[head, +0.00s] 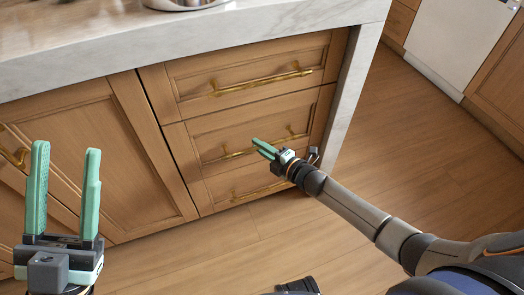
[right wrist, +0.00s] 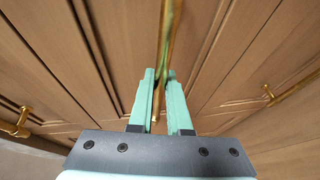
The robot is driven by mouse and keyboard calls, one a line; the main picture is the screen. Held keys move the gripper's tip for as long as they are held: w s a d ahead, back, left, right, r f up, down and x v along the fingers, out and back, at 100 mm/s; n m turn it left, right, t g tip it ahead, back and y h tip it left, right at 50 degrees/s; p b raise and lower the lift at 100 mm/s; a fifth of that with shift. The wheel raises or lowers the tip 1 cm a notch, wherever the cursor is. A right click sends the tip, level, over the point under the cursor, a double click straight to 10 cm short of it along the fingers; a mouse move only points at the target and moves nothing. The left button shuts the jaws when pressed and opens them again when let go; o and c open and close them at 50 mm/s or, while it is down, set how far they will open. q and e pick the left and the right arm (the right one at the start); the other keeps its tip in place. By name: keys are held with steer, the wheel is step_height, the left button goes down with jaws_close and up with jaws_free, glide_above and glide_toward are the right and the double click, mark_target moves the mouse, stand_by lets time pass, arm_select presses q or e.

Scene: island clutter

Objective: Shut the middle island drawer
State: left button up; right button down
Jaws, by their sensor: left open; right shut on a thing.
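The middle drawer (head: 210,138) is the second of three stacked wooden drawers in the island. Its front looks about level with the drawers above and below; I cannot tell whether a small gap is left. Its brass bar handle (head: 234,155) is partly hidden by my right gripper (head: 261,146). In the right wrist view, the fingers of my right gripper (right wrist: 161,82) are shut on the handle (right wrist: 166,40), one on each side of it. My left gripper (head: 66,150) is open and empty at the lower left, apart from the drawers.
The top drawer (head: 190,88) and bottom drawer (head: 220,186) look closed. A marble countertop (head: 100,50) overhangs the island, with a marble side panel (head: 352,90) at the right. A cabinet door (head: 90,150) stands left of the drawers. The wooden floor (head: 440,150) is clear to the right.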

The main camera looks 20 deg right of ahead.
steer(key=shift+w, duration=0.1)
steer(key=c, duration=0.9)
jaws_free()
steer(key=shift+o, duration=0.2)
arm_select(q)
steer(key=r+p, duration=0.3)
steer(key=p, duration=0.1)
steer(key=shift+w+a+y, duration=0.25)
steer(key=shift+y, duration=0.05)
arm_select(e)
steer(key=v, duration=1.2)
steer(key=shift+s+r, duration=0.15)
steer(key=shift+s, duration=0.2)
arm_select(q)
steer(key=shift+w, duration=0.1)
arm_select(e)
steer(key=shift+d, duration=0.1)
arm_select(q)
steer(key=shift+r, duration=0.1)
